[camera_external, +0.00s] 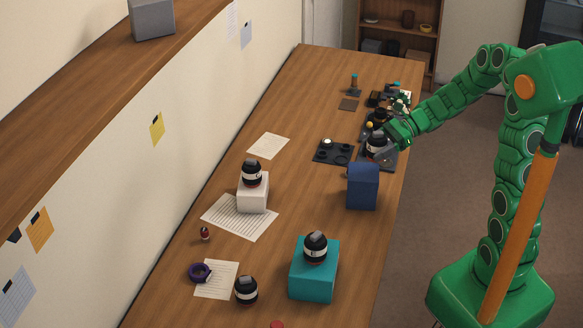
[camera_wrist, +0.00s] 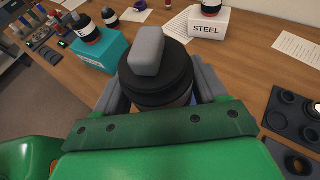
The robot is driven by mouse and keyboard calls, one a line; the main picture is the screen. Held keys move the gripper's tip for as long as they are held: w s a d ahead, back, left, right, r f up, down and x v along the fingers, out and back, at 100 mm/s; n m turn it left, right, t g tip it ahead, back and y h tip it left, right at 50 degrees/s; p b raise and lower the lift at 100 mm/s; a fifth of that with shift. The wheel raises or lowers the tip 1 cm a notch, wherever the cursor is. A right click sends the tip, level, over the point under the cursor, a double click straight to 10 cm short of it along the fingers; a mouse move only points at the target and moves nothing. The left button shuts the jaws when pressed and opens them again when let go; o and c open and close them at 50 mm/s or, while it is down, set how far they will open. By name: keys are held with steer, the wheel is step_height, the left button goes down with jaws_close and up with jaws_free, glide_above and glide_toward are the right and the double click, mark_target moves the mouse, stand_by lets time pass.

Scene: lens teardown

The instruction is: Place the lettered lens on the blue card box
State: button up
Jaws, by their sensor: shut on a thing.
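My gripper (camera_external: 384,151) is shut on a black lens (camera_external: 375,142) with a pale band and grey top, just behind the dark blue box (camera_external: 362,190). In the wrist view this lens (camera_wrist: 155,72) stands between the fingers of my gripper (camera_wrist: 162,92); any lettering on it is hidden. I cannot tell whether its bottom touches anything. Similar banded lenses stand on the teal box (camera_external: 313,276), on the white box (camera_external: 253,196) and on the table. In the wrist view, the lens (camera_wrist: 84,28) on the teal box shows part of a letter.
The white box reads STEEL in the wrist view (camera_wrist: 207,28). A dark tray with round wells (camera_external: 333,152) lies left of my gripper. Small items crowd the far table end. Paper sheets (camera_external: 240,217) and a purple ring (camera_external: 199,272) lie nearer. Bare wood shows between the boxes.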

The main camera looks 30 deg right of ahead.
glide_above(364, 172)
steer(key=shift+w+a+f, duration=0.1)
steer(key=shift+f, duration=3.8)
steer(key=shift+f, duration=0.45)
steer(key=shift+f, duration=0.25)
jaws_close()
steer(key=o, duration=1.5)
jaws_free()
steer(key=shift+r, duration=0.1)
